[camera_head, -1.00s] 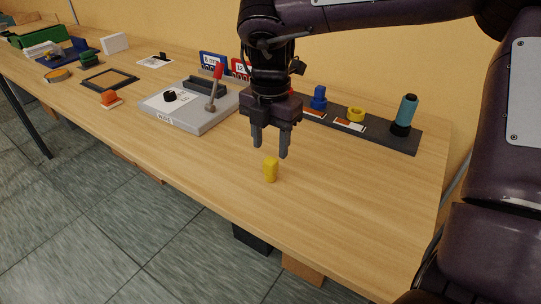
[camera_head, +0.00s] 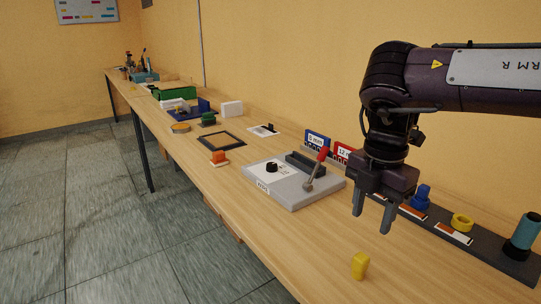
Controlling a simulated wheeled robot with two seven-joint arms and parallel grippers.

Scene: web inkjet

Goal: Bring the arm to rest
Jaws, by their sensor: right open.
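My right gripper (camera_head: 372,216) hangs over the right part of the wooden table (camera_head: 240,222), fingers pointing down. Its two fingers are apart with nothing between them. A small yellow piece (camera_head: 359,265) stands on the table below and slightly left of the fingertips, apart from them. My right arm comes in from the right edge. My left gripper is not in view.
A grey panel (camera_head: 294,197) with a red-tipped lever (camera_head: 317,168) is left of the gripper. A dark rack (camera_head: 485,256) holds a blue piece (camera_head: 421,196), a yellow ring (camera_head: 462,222) and a teal spool (camera_head: 525,231). Bare wood lies in front.

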